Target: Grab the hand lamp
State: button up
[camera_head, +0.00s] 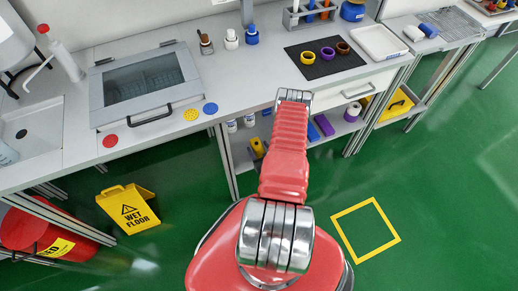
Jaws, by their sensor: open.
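I cannot make out a hand lamp for certain. A small yellow and dark object (257,147) lies on the shelf under the bench, just left of my arm; it may be the lamp, but it is too small and partly hidden to tell. My red arm reaches forward from the bottom middle towards the bench's front edge. My gripper is not visible; the far end of the arm hides what lies beyond and below it.
The bench (230,90) holds a glass-lidded box (145,80), a dark mat (325,62) with several rings, and a white tray (380,42). A wet-floor sign (130,208) and red drum (40,235) stand at left. Green floor at right is clear around a yellow square (365,230).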

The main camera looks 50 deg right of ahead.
aim_at(259, 148)
jog(key=shift+c, duration=0.2)
jog(key=c, duration=1.1)
jog(key=shift+r, duration=0.1)
jog(key=shift+c, duration=0.2)
jog(key=shift+r, duration=4.95)
